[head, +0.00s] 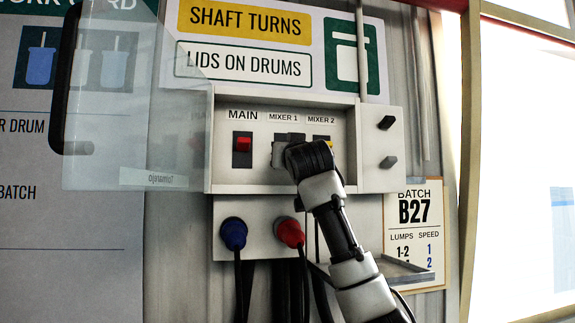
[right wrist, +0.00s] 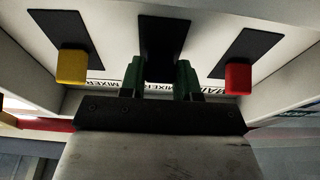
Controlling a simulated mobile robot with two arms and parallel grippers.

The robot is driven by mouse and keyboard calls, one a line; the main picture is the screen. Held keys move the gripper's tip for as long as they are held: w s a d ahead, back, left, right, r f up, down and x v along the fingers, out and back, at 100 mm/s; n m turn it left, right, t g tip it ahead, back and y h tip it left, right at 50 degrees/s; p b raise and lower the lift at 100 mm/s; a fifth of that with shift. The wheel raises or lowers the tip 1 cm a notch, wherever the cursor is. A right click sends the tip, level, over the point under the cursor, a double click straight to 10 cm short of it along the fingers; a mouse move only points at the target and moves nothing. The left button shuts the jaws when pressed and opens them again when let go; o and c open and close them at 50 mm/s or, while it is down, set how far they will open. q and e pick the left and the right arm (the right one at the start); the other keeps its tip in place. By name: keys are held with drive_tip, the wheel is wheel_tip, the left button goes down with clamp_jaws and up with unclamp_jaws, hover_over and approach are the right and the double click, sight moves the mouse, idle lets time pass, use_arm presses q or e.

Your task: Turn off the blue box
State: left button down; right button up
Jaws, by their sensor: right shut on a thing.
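A wall panel box (head: 215,150) holds three switches. The red MAIN switch (head: 243,145) is at left and also shows in the right wrist view (right wrist: 238,78). The yellow MIXER 2 switch (right wrist: 71,68) is partly hidden in the head view. My right gripper (head: 288,146) is at the middle switch, under the MIXER 1 label (head: 283,118). In the right wrist view its green fingers (right wrist: 160,78) stand in front of the middle black switch plate (right wrist: 164,35), shut on the MIXER 1 switch. My left gripper is not in view.
A clear cover (head: 110,110) with a dark handle (head: 65,90) stands open at left. Below the box hang a blue plug (head: 233,233) and a red plug (head: 290,232) with cables. A batch card (head: 416,215) hangs lower right.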

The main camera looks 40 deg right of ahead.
drive_tip(key=shift+w+f+t+h+b, duration=0.2)
drive_tip(key=shift+f+t+h+b, duration=0.35)
drive_tip(key=shift+t+b, duration=0.3)
drive_tip(key=shift+d, duration=0.1)
drive_tip(key=o, duration=0.9)
drive_tip(key=shift+s, duration=0.15)
